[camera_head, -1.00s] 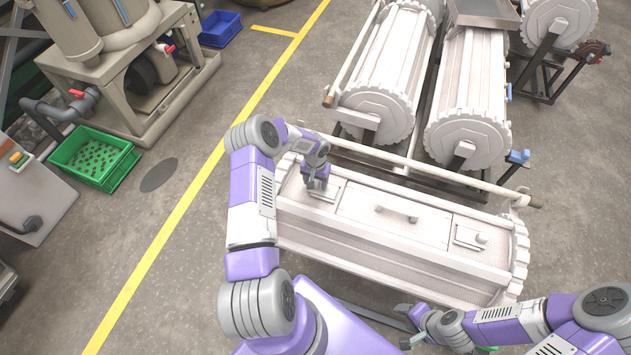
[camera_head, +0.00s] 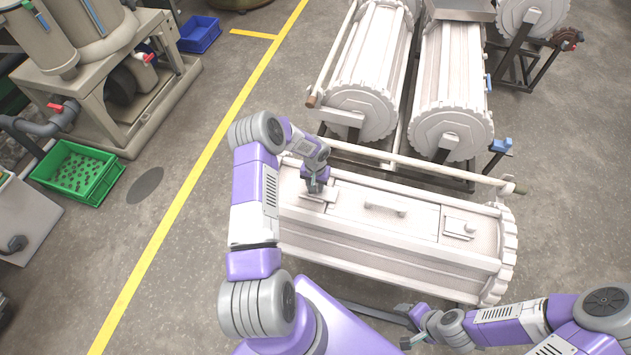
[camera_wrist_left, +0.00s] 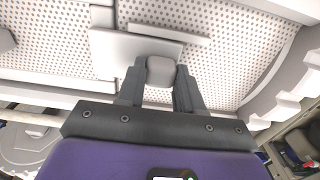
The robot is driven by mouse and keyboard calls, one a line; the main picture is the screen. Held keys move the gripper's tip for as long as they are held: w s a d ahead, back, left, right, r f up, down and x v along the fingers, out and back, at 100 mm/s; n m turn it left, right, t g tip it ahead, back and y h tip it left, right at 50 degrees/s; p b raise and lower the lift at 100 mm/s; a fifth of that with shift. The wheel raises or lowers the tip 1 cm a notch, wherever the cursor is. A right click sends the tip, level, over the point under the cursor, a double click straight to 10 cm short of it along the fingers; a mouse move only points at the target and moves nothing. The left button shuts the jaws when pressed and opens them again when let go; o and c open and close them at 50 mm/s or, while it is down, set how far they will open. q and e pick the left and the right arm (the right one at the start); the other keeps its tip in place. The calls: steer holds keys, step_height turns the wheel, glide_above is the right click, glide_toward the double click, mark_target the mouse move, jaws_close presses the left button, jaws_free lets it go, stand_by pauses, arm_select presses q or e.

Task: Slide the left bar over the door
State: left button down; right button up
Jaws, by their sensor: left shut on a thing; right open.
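The white barrel (camera_head: 400,251) lies across in front of me in the head view. Its flat door (camera_head: 357,214) with a bar handle (camera_head: 385,207) is in the middle of the top face. My left gripper (camera_head: 315,187) is over the barrel's left part, shut on the knob of the left bar (camera_head: 327,194). The wrist view shows both fingers (camera_wrist_left: 160,76) around the grey knob, with the bar's flat plate (camera_wrist_left: 118,50) behind it. Whether the plate overlaps the door edge is unclear. The right bar (camera_head: 458,227) sits right of the door. My right gripper (camera_head: 406,326) is open and empty, in front of the barrel.
Two more white barrels (camera_head: 365,70) (camera_head: 452,85) stand on a rack behind. A pale rod (camera_head: 420,165) runs along the barrel's far side. A green crate (camera_head: 78,172) and a pump unit (camera_head: 125,75) are at left. Floor between them and the barrel is clear.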

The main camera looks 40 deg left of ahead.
arm_select(q)
steer(key=shift+d+f, duration=0.15)
steer(key=shift+d, duration=0.15)
steer(key=c, duration=0.7)
jaws_free()
steer(key=shift+s, duration=0.1)
steer(key=shift+a, duration=0.1)
step_height(320, 180, up, 8)
steer(key=shift+f+p, duration=0.1)
steer(key=shift+p, duration=0.8)
